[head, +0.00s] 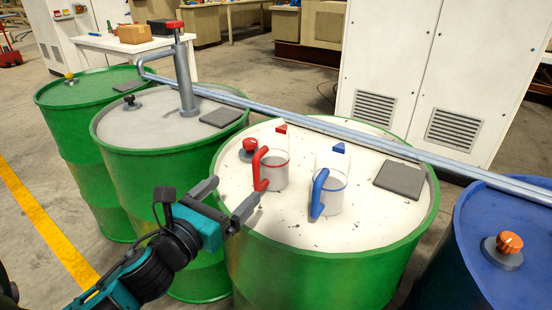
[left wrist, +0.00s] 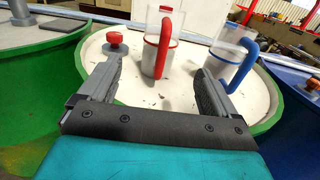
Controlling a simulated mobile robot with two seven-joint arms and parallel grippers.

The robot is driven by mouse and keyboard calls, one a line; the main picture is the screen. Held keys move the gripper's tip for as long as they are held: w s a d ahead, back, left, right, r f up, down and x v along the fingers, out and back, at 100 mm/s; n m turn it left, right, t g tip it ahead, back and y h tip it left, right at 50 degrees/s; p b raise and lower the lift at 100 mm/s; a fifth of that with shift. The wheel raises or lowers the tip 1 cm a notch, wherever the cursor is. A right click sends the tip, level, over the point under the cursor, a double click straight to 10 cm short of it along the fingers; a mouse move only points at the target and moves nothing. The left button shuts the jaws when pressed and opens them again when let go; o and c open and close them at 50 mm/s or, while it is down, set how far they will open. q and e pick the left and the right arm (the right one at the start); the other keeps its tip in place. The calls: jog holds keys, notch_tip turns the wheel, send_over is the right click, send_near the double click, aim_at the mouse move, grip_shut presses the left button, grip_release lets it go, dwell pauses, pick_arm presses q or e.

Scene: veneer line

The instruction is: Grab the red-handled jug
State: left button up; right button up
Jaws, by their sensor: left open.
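The red-handled jug (head: 273,170) is a clear upright jug with a red handle and a red band, standing on the white top of a green barrel (head: 330,222). Its handle faces left toward my left gripper in the head view. My left gripper (head: 227,202) is open and empty, at the barrel's near left rim. In the left wrist view the red-handled jug (left wrist: 160,55) stands ahead, between and beyond the open fingers (left wrist: 158,90), apart from them. A similar blue-handled jug (head: 331,186) stands just right of it; it also shows in the left wrist view (left wrist: 224,65). My right gripper is not seen.
A grey pad (head: 399,179) lies to the right. A metal rail (head: 330,130) runs behind the jugs. A pump (head: 183,75) stands on the neighbouring green barrel; a blue barrel (head: 492,265) is at right.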

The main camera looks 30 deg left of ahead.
aim_at(253, 172)
pick_arm(q)
jog(key=w, duration=0.6)
jog(key=shift+w, duration=0.15)
jog(key=shift+w+d+r, duration=0.1)
jog(key=shift+w, duration=1.25)
jog(key=shift+w+d, duration=0.1)
jog(key=shift+w, duration=1.2)
grip_shut()
